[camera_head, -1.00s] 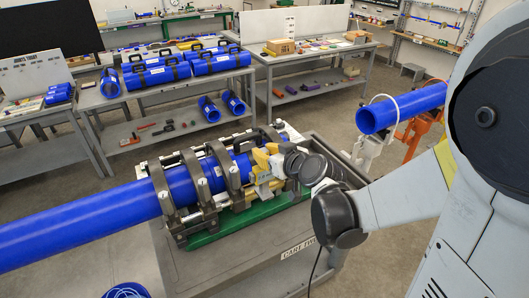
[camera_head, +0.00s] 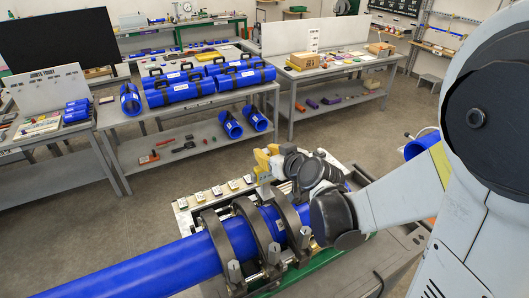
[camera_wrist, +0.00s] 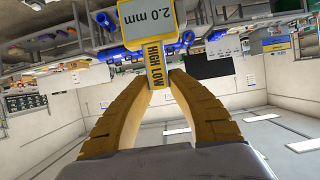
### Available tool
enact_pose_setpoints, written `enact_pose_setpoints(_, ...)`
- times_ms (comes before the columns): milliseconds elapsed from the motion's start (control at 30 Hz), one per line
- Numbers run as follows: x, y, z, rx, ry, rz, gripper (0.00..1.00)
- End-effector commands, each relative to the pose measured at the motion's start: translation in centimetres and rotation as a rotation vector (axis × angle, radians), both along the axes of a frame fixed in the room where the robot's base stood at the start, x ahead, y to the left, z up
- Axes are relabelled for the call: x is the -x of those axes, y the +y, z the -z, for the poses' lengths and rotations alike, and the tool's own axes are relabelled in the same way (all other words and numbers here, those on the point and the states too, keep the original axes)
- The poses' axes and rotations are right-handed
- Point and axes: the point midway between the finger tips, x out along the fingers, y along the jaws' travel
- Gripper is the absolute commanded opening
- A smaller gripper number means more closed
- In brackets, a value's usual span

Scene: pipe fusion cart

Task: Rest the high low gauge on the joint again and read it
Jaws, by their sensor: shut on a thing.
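The high low gauge (camera_wrist: 156,52) is a yellow strip lettered HIGH LOW under a grey display (camera_wrist: 160,16) that reads 2.0 mm in the wrist view. My gripper (camera_wrist: 158,80) has its two tan fingers closed on the gauge's lower end. In the head view my gripper (camera_head: 266,160) is above the far side of the clamped pipe. The blue pipe (camera_head: 140,268) runs through several dark clamp rings (camera_head: 222,245) on the cart. The joint is not clearly visible among the rings, and I cannot tell whether the gauge touches anything.
A row of small tagged pieces (camera_head: 217,190) lies on a pale strip behind the clamps. A workbench with blue pipe sections (camera_head: 180,92) stands beyond open floor. Another bench (camera_head: 335,65) is at the back right.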

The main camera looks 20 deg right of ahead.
Motion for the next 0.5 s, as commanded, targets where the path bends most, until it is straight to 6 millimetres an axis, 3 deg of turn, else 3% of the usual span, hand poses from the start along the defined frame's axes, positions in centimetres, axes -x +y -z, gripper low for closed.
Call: enact_pose_setpoints(500, 0.04, -0.02, 0.58, 0.000, -0.001, 0.000, 0.00)
